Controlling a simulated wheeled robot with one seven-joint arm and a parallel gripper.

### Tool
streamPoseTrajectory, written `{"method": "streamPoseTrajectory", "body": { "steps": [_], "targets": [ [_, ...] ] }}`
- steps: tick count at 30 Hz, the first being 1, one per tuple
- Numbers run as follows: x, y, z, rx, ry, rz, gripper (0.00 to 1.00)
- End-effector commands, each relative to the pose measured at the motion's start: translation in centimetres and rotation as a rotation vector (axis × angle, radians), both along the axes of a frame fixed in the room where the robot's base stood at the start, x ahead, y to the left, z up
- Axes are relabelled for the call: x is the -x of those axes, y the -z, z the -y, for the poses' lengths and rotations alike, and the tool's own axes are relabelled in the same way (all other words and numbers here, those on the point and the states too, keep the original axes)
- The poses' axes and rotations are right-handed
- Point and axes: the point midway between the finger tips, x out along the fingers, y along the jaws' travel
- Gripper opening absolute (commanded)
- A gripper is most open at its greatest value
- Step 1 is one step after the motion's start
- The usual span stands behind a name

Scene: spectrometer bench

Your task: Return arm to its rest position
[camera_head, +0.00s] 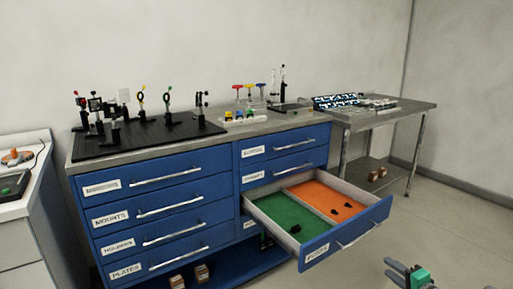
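The end of my arm, with my gripper (408,273), shows small at the bottom right edge, above the floor and to the right of the open drawer. It has dark grey parts and a green part. The rest of the arm is cut off by the frame edge. I cannot tell whether the fingers are open or shut, or whether they hold anything.
A blue drawer cabinet (165,212) has one drawer (375,218) pulled out, with green and orange compartments holding small black parts. Optical mounts stand on a black breadboard (150,138). A side table (400,110) stands right, a white cabinet (22,215) left. Floor at right is clear.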

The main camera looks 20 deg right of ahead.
Motion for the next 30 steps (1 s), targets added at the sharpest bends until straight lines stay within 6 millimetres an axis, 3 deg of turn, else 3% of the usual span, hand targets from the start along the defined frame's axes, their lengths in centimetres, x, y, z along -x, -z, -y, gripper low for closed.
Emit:
{"method": "streamPoseTrajectory", "body": {
  "steps": [5, 11, 14, 17, 18, 20, 24, 27, 30],
  "targets": [
    [-2.5, -2.7, -3.3, 0.065, -0.085, -0.075, 0.32],
    [-5.7, -6.7, -9.4, 0.186, -0.230, -0.206, 0.32],
    [-7.0, -9.5, -13.9, 0.272, -0.330, -0.291, 0.32],
    [-7.7, -13.7, -20.0, 0.396, -0.461, -0.393, 0.32],
    [-7.4, -15.7, -22.9, 0.454, -0.522, -0.442, 0.32],
    [-6.4, -18.8, -27.4, 0.553, -0.616, -0.514, 0.32],
    [-1.2, -25.9, -36.3, 0.780, -0.814, -0.661, 0.32],
    [4.1, -30.2, -40.6, 0.921, -0.929, -0.742, 0.32],
    [8.8, -32.6, -42.7, 1.014, -1.008, -0.797, 0.32]
  ]
}}
